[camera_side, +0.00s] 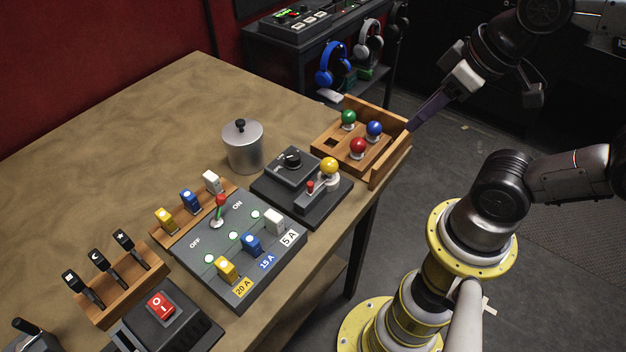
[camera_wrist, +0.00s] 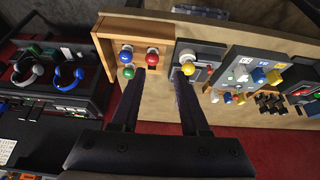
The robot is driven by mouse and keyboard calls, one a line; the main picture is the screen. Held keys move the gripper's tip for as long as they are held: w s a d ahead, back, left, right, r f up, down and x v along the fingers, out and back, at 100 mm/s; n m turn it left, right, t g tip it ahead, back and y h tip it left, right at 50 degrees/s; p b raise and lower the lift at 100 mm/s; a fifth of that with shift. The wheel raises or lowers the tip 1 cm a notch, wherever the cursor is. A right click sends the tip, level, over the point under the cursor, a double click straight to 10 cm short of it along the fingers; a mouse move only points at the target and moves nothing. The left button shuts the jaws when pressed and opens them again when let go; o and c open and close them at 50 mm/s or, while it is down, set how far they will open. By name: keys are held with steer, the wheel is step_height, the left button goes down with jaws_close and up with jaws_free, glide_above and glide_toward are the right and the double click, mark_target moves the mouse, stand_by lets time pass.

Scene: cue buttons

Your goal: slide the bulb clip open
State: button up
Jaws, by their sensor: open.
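The bulb fixture is a dark base (camera_side: 329,206) on the table, with a yellow bulb (camera_side: 329,166) upright in a pale socket. A grey clip (camera_side: 313,200) with a red knob (camera_side: 310,187) sits in front of the bulb; whether it is open cannot be told. The yellow bulb also shows in the wrist view (camera_wrist: 188,68), near the right fingertip. My gripper (camera_wrist: 160,74) is open and empty, its two dark fingers apart. In the side view my gripper (camera_side: 413,121) is at the right of the wooden bulb tray, apart from the clip.
The wooden tray (camera_side: 401,148) holds green, blue and red bulbs. A dial box (camera_side: 292,168) stands behind the clip, and a lidded metal pot (camera_side: 243,150) is farther back. A breaker panel (camera_side: 273,272) lies front-left. Much of the table's back left is clear.

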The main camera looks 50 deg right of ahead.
step_height(320, 180, up, 6)
steer(key=w+n+g, duration=0.2)
steer(key=n+g+h, duration=0.2)
steer(key=n+g, duration=0.3)
glide_above(309, 183)
steer(key=w+d, duration=0.2)
steer(key=d, duration=0.1)
steer(key=w+a+f+n+g+h, duration=0.1)
steer(key=w+a+f+n, duration=0.1)
steer(key=a+f, duration=0.45)
steer(key=x, duration=1.2)
steer(key=shift+s+f, duration=0.3)
steer(key=shift+s, duration=0.15)
jaws_close()
